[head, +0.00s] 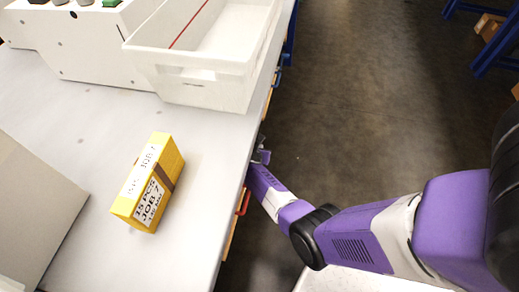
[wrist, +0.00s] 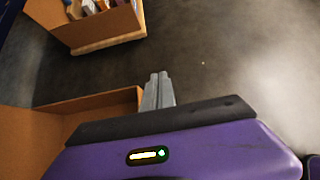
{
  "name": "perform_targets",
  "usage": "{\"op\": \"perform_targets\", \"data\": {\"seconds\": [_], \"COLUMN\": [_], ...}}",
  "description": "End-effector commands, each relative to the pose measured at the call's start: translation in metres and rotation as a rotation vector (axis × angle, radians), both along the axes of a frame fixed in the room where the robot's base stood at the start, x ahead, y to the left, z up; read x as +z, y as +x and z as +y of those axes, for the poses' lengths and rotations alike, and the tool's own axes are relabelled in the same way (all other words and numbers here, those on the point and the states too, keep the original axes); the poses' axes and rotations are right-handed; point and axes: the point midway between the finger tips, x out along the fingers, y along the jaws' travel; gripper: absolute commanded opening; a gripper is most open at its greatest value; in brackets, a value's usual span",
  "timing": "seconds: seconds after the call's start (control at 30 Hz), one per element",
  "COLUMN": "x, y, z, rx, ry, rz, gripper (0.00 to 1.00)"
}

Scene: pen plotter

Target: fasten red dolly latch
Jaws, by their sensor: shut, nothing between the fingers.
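A small red handle-like piece (head: 243,202) shows at the right edge of the table, on a wood-coloured front below the top. I cannot tell whether it is the dolly latch or whether it is fastened. My gripper (head: 262,152) is beside the table's right edge, farther along the edge than the red piece and apart from it. In the wrist view my gripper (wrist: 158,88) has its grey fingers together with nothing between them. No red latch shows in the wrist view.
The table (head: 95,115) bears a yellow box (head: 150,185) and a white bin (head: 200,85). A blue handle-like piece (head: 278,77) is farther along the edge. The wrist view shows a brown open box (wrist: 100,32) with items and a brown panel (wrist: 30,140).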

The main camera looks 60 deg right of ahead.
Motion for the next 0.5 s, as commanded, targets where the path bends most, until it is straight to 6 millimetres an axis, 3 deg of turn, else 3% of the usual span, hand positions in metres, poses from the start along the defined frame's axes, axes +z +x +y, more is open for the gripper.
{"op": "perform_targets", "data": {"seconds": [0.03, 0.2, 0.5], "x": [0.011, 0.024, 0.025], "y": [-0.001, -0.001, -0.001], "z": [0.000, 0.001, 0.001], "rx": [-0.001, -0.001, -0.001], "ry": [-0.001, 0.000, 0.000], "rz": [0.000, 0.001, 0.001], "gripper": [0.00, 0.00, 0.00]}}
